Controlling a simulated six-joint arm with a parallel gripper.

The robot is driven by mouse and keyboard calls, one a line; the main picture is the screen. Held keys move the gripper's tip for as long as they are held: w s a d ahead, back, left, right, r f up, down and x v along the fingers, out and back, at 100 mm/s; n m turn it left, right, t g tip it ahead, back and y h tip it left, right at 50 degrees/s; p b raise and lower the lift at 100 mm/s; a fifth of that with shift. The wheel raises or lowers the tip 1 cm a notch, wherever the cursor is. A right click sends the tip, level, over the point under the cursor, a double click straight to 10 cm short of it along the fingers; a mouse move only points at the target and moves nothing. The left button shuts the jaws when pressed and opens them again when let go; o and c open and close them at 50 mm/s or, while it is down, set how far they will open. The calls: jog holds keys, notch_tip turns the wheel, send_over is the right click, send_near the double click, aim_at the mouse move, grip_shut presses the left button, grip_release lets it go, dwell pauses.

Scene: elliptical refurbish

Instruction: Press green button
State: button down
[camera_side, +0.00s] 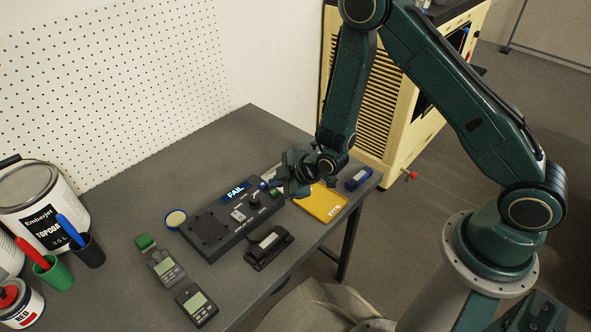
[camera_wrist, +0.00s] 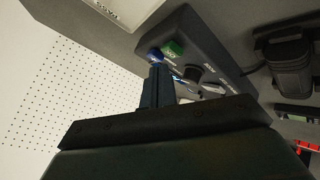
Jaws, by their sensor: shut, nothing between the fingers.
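The green button (camera_wrist: 173,48) sits on the end of a dark control box (camera_side: 212,228), beside a blue button (camera_wrist: 155,54). In the side view the green button (camera_side: 273,191) shows just left of my gripper (camera_side: 284,187), and the blue button (camera_side: 263,185) lies beside it. In the wrist view the shut, empty fingers (camera_wrist: 157,70) point at the button end of the box, with their tips very close to the blue button. I cannot tell whether they touch it. The box display (camera_side: 237,190) reads "FAIL".
A yellow tray (camera_side: 322,203) lies right of the box, with a blue item (camera_side: 358,179) beyond it. A black device (camera_side: 269,247) and handheld meters (camera_side: 197,305) lie in front. Paint cans (camera_side: 42,204) and pen cups stand left. A perforated wall (camera_side: 110,80) is behind.

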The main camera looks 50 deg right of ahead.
jog(key=shift+r, duration=0.15)
jog(key=shift+r, duration=2.35)
jog(key=shift+r, duration=0.1)
jog(key=s+d+r+m+g, duration=0.1)
jog(key=s+r+m, duration=0.15)
jog(key=r, duration=0.45)
jog(key=s+d+r+m+h, duration=0.1)
jog(key=s+d+r, duration=0.1)
jog(key=s+r, duration=0.3)
jog(key=s+d+r+m+g, duration=0.1)
jog(key=s+r+m, duration=0.1)
jog(key=r, duration=0.6)
jog(key=s+d+r+m, duration=0.1)
jog(key=s+r+m, duration=0.2)
jog(key=s, duration=0.7)
jog(key=s+d+r+m+g+h, duration=0.1)
jog(key=s+d+r+m, duration=0.1)
jog(key=s, duration=0.8)
notch_tip(320, 180, up, 3)
jog(key=shift+f+m, duration=0.15)
jog(key=shift+m, duration=0.3)
